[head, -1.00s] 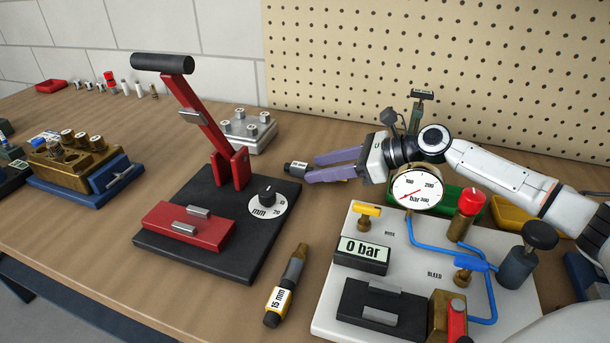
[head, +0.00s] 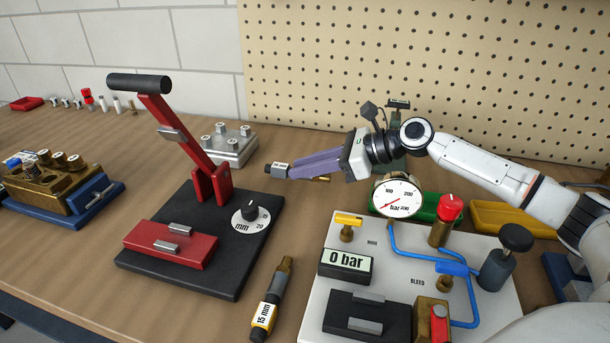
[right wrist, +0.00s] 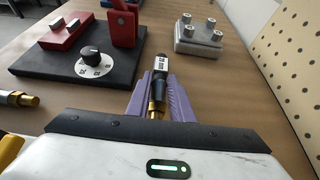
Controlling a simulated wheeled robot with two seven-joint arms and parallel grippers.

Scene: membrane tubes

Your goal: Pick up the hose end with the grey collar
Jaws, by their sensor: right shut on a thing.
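The hose end with the grey collar (head: 277,170) has a dark body, a white label and a brass tip. My right gripper (head: 300,167), with purple fingers, is shut on it; the collar end sticks out to the left past the fingertips. It seems to be held a little above the bench. In the right wrist view the hose end (right wrist: 160,66) lies between the fingers (right wrist: 161,88), brass part toward the palm. Another hose end (head: 265,311), with a yellow collar marked 15 mm, lies on the bench in front. My left gripper is not in view.
A red lever press on a black base (head: 140,273) stands left of my gripper. A silver block with posts (head: 232,148) is behind it. The white gauge panel (head: 340,230) reading 0 bar is below my right arm. A perforated board (head: 420,60) closes the back.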

